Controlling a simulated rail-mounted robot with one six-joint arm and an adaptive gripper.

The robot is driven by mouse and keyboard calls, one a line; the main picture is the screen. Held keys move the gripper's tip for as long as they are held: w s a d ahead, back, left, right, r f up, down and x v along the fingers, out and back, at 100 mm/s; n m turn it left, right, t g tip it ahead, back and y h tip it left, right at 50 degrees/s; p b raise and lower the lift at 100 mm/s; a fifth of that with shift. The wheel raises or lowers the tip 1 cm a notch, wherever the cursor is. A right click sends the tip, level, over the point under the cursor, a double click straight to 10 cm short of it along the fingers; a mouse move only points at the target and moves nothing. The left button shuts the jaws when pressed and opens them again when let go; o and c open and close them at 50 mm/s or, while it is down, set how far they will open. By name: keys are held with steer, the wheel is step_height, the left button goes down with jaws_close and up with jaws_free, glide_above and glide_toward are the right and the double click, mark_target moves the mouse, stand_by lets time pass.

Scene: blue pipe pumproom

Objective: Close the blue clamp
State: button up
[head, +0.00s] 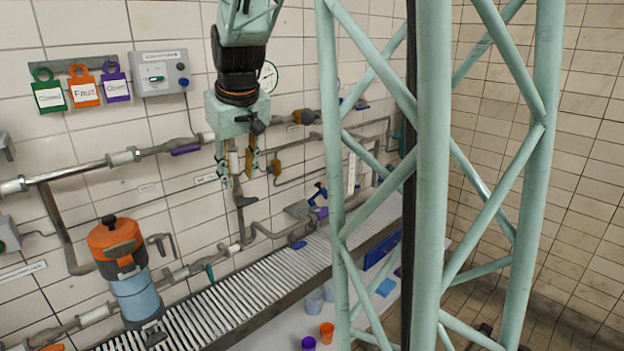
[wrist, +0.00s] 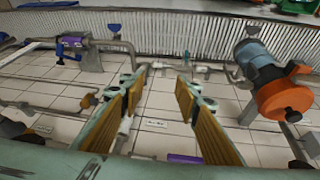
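The blue clamp (head: 319,193) is on the pipework along the wall, right of my gripper in the head view. Its blue handle appears raised and tilted, with a purple part beside it. What seems to be the same clamp shows at the upper left of the wrist view (wrist: 62,48), next to a purple part. My gripper (head: 237,172) hangs in front of the wall pipes, fingers pointing down. In the wrist view my gripper (wrist: 158,88) has its two yellow-padded fingers wide apart, with nothing between them. It is clear of the clamp.
A ribbed conveyor-like ledge (head: 235,303) runs below the pipes. An orange-topped blue canister (head: 134,290) stands at left. Green, orange and purple tags (head: 84,90) hang beside a grey control box (head: 162,75). Orange (head: 327,332) and purple (head: 309,343) cups stand below the ledge.

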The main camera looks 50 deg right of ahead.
steer(key=w+d+f+h+p, duration=0.1)
steer(key=w+d+p, duration=0.1)
steer(key=d, duration=0.8)
steer(key=w+d+f+p, duration=0.2)
steer(key=d+p, duration=0.1)
steer(key=d, duration=0.8)
steer(key=m+p, duration=0.1)
steer(key=p, duration=0.3)
glide_toward(318, 183)
step_height(318, 183, up, 4)
steer(key=a, duration=0.2)
steer(key=shift+s+r+g+h, duration=0.1)
steer(key=shift+g+h, duration=0.3)
steer(key=shift+x, duration=6.95)
jaws_close()
